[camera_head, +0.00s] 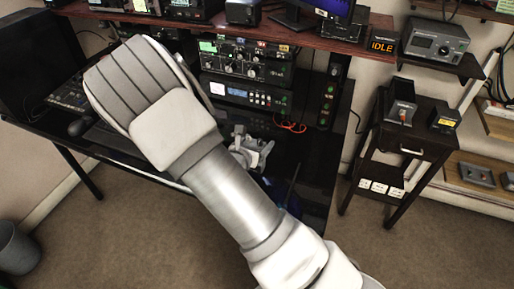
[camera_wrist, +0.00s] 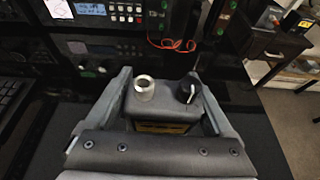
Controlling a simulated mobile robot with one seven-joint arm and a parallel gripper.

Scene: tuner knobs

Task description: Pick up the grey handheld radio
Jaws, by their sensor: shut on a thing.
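The grey handheld radio (camera_wrist: 165,104) is in the middle of the wrist view. Its top face carries a silver knob on the left and a black knob with a white mark on the right. A yellowish label shows on its near side. My gripper (camera_wrist: 163,84) has one finger on each side of the radio and is shut on it. In the head view my gripper (camera_head: 251,150) is over the dark desk, partly behind my arm. The radio cannot be made out clearly there. I cannot tell whether it rests on the desk or is raised.
Stacked radio sets (camera_head: 246,70) stand at the back of the desk, with a red cable (camera_head: 290,127) beside them. A keyboard lies to the left. A small dark side table (camera_head: 408,141) with devices stands to the right. The desk's front right is clear.

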